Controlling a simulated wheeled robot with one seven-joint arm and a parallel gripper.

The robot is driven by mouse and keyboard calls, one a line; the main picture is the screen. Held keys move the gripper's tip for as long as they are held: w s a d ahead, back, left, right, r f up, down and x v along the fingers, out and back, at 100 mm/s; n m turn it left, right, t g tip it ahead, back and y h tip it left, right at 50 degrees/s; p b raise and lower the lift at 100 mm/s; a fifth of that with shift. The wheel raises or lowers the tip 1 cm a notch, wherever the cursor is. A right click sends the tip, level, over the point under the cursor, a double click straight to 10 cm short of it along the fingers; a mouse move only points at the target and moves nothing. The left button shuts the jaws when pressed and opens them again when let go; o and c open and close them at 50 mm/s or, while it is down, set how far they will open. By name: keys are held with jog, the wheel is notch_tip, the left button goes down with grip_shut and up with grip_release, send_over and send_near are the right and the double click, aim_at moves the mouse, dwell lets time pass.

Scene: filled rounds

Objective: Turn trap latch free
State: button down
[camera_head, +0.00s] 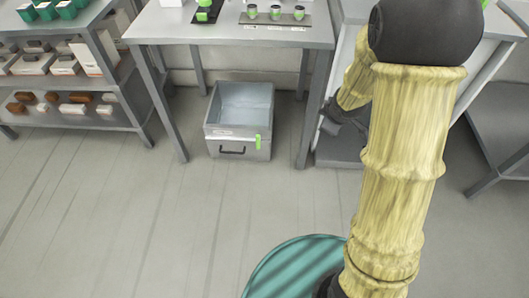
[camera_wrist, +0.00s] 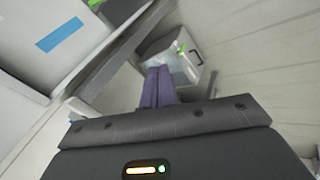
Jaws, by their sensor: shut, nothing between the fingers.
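A grey metal bin (camera_head: 213,130) with an open top stands on the floor under the middle table. A green upright piece (camera_head: 258,141), which looks like a latch, sits on its front face, right of a dark handle (camera_head: 232,151). In the wrist view the bin (camera_wrist: 187,69) shows beyond my fingers, with the green piece (camera_wrist: 182,46) on it. My gripper's purple fingers (camera_wrist: 158,72) are together and empty. They overlap the bin's near edge in the picture, and I see no contact. In the head view my forearm hides part of the right side.
The middle table (camera_head: 230,33) holds a rack of small green-topped cups (camera_head: 275,14); its legs flank the bin. A shelf unit (camera_head: 70,110) with boxes stands left, a white cabinet (camera_head: 495,25) right. The floor (camera_head: 120,220) before the bin is clear.

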jog(key=w+a+f+n+y+b, duration=0.15)
jog(key=f+n+b, duration=0.3)
jog(key=f, duration=0.45)
jog(key=w+a+f+n+y+b, duration=0.1)
jog(key=w+a+f+n+b, duration=0.2)
jog(key=f+b, duration=0.4)
jog(key=w+a+f+n+y+b, duration=0.15)
jog(key=f+n+b, duration=0.25)
jog(key=f, duration=0.6)
jog(key=s+a+f+n+g+b, duration=0.2)
jog(key=f+n+b, duration=0.3)
jog(key=f, duration=0.7)
jog(key=s+a+f+n+g+b, duration=0.2)
jog(key=f+n+b, duration=0.4)
jog(key=f, duration=0.7)
jog(key=shift+s+a+g+b, duration=0.15)
jog(key=shift+a+g+b, duration=0.4)
jog(key=shift+g+b, duration=0.5)
jog(key=shift+r, duration=0.1)
